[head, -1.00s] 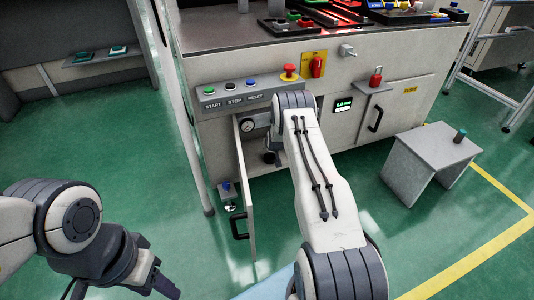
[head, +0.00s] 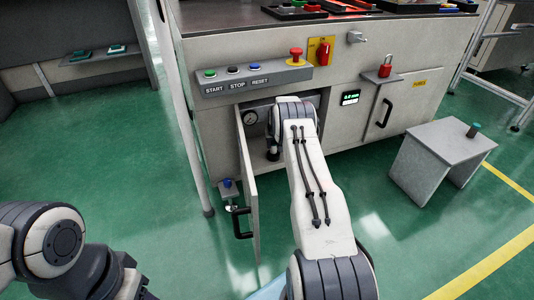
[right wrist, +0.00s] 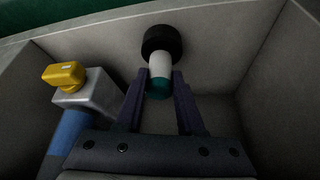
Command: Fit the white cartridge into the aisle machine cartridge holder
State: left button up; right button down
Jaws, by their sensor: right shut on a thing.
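The white cartridge (right wrist: 160,66) with a teal end shows in the right wrist view. My right gripper (right wrist: 160,80) is shut on it near the teal end. Its far end meets a round black holder (right wrist: 162,40) on the compartment's back wall; how deep it sits in there I cannot tell. In the head view my right arm reaches into the open lower compartment of the machine (head: 420,95), and the cartridge and fingertips are hidden. My left gripper (head: 135,290) is at the bottom left, cut off by the frame edge.
In the compartment, a yellow handle (right wrist: 64,74) on a grey block and a blue pipe (right wrist: 68,130) are left of my gripper. The open door (head: 248,185) stands left of my right arm.

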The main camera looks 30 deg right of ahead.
jog(key=shift+s+f+g+b, duration=0.1)
jog(key=shift+f+g+b, duration=0.2)
jog(key=shift+f, duration=0.15)
jog(key=shift+s+a+f+y+b, duration=0.15)
jog(key=shift+f+b, duration=0.1)
jog(key=shift+f, duration=0.15)
jog(key=shift+s+a+f+y+b, duration=0.1)
jog(key=shift+f+y+b, duration=0.1)
jog(key=shift+f, duration=0.2)
jog(key=c, duration=0.5)
grip_release()
jog(key=shift+f, duration=0.1)
jog(key=shift+w+d, duration=0.1)
jog(key=shift+w, duration=0.05)
jog(key=shift+r, duration=0.35)
